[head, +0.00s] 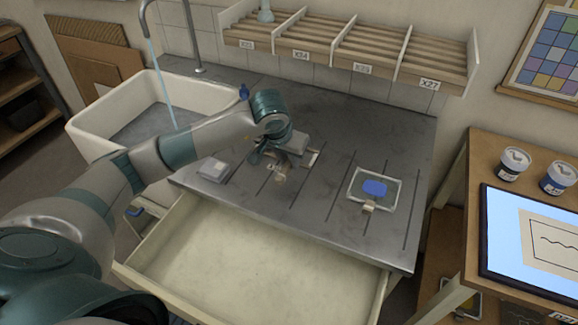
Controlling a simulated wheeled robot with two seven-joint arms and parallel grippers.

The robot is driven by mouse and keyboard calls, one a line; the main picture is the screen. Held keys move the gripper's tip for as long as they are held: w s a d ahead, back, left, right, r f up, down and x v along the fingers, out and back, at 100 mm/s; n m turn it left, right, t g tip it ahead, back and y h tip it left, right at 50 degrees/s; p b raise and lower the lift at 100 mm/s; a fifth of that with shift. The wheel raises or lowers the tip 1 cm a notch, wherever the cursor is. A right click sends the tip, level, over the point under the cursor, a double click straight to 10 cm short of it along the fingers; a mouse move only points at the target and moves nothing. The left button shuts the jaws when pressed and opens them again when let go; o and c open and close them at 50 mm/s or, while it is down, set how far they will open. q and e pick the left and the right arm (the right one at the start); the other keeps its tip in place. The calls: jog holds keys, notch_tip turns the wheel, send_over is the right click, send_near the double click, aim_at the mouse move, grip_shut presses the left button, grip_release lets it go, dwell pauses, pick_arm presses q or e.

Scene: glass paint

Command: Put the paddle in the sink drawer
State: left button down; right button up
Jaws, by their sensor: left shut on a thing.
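My left gripper (278,160) is low over the middle of the grey worktop, shut on a small tan piece (281,176) that looks like the paddle's wooden part. The hand hides most of it, and I cannot tell whether it touches the worktop. The sink drawer (250,262) is pulled open under the worktop's front edge. Its pale bottom is bare in the part that shows. My right gripper is not in view.
A white sink (88,122) with running water stands at the left. On the worktop (345,118) lie a small grey block (213,169) and a clear tray with a blue patch (375,188). A wooden rack (375,50) hangs behind. Two jars (513,163) stand at right.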

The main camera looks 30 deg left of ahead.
aim_at(287, 165)
pick_arm(q)
notch_tip(287, 165, down, 2)
jog(key=shift+f+p, duration=0.25)
jog(key=shift+p, duration=0.35)
jog(key=shift+f, duration=0.3)
jog(key=shift+f+b, duration=0.3)
jog(key=shift+b, duration=0.2)
jog(key=shift+f, duration=0.15)
jog(key=c, duration=1.7)
grip_release()
jog(key=shift+o, duration=0.2)
